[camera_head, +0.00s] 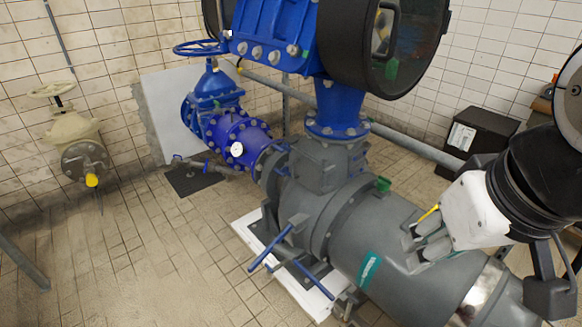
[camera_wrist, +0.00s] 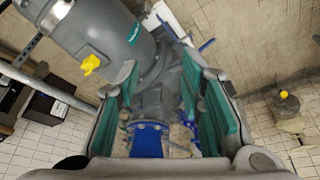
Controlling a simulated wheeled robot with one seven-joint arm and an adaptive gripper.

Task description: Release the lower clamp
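Two blue levers stick out from the near side of the grey pump housing (camera_head: 308,205): an upper-left one (camera_head: 270,248) and a lower-right one (camera_head: 314,279). They look like clamp handles; I cannot tell for sure which is the lower clamp. In the wrist view a blue lever (camera_wrist: 207,45) shows partly, beyond the right finger. My gripper (camera_head: 418,240) is over the grey motor body, right of the levers and apart from them. In the wrist view my gripper (camera_wrist: 160,85) is open, its teal-padded fingers wide apart with nothing held between them.
A large black round housing (camera_head: 390,40) and blue pipework (camera_head: 337,108) stand above the pump. A blue valve (camera_head: 212,95) and a cream valve (camera_head: 72,135) are at the left. A black box (camera_head: 482,135) stands behind. The tiled floor (camera_head: 140,260) at front left is clear.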

